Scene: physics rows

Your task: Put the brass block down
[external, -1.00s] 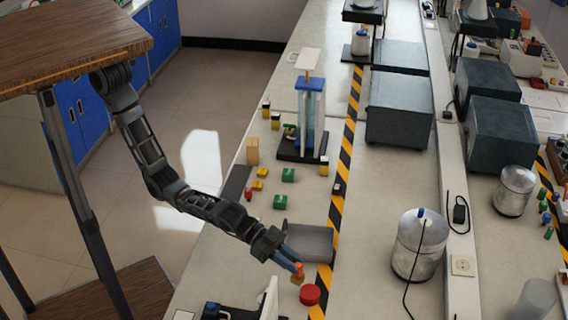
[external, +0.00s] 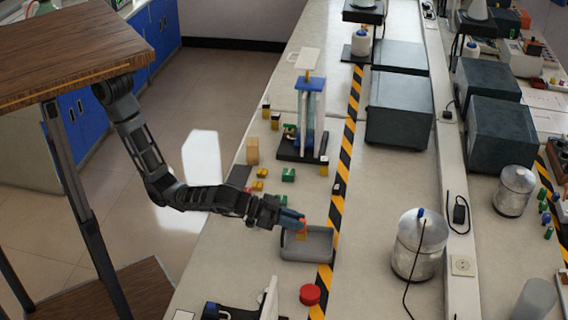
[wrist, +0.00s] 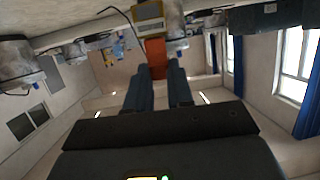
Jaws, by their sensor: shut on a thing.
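The brass block (external: 301,234) is small, with an orange upper part, and is partly hidden by my fingers. My gripper (external: 300,222) has blue fingertips and is shut on it, over the far part of a shallow grey tray (external: 318,256). I cannot tell whether the block touches the tray floor. In the wrist view, the orange part (wrist: 155,71) sits between the fingertips of my gripper (wrist: 161,75), with a yellow-edged piece just beyond it.
A red round object (external: 310,294) stands in front of the tray. A silver canister (external: 419,245) is to the right, past the striped tape.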

